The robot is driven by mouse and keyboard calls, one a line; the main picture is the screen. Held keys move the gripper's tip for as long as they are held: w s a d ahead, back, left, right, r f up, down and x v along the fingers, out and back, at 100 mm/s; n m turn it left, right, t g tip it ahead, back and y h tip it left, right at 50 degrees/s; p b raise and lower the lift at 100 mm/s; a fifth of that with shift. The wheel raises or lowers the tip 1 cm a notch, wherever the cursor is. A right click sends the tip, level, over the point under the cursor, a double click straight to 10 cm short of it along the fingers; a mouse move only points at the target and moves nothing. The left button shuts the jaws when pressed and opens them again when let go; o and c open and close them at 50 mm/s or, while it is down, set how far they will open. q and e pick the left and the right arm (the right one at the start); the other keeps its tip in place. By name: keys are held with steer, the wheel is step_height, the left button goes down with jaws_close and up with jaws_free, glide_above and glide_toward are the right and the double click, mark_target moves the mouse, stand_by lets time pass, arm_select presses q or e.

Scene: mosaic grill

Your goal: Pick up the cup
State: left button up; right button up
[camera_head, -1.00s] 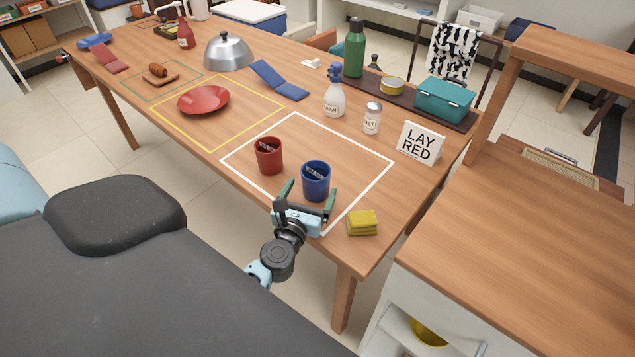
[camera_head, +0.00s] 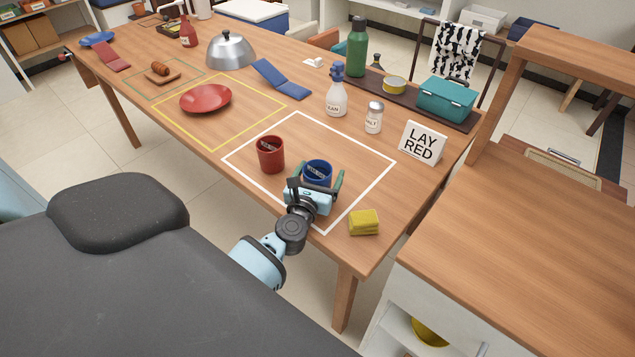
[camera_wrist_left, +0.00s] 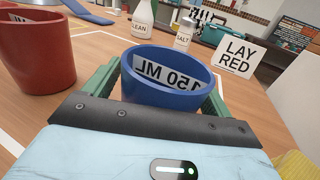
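A blue cup (camera_head: 318,170) stands upright in the white square on the table; it also shows in the left wrist view (camera_wrist_left: 165,85) with a "150 ML" label inside. My left gripper (camera_head: 317,178) is open around the blue cup, one green finger on each side. I cannot tell whether the fingers touch it. Part of the cup is hidden by the gripper. A red cup (camera_head: 270,155) stands upright to the left of the gripper and also shows in the left wrist view (camera_wrist_left: 35,55). My right gripper is not in view.
A yellow sponge (camera_head: 364,222) lies right of the gripper near the table's front edge. A "LAY RED" sign (camera_head: 422,142), a salt shaker (camera_head: 373,117) and a spray bottle (camera_head: 337,95) stand behind. A red plate (camera_head: 206,98) lies in the yellow square.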

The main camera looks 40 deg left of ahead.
mark_target(320, 162)
arm_select(q)
steer(key=c, duration=0.7)
steer(key=shift+c, duration=1.4)
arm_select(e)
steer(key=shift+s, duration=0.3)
arm_select(q)
steer(key=shift+r, duration=0.15)
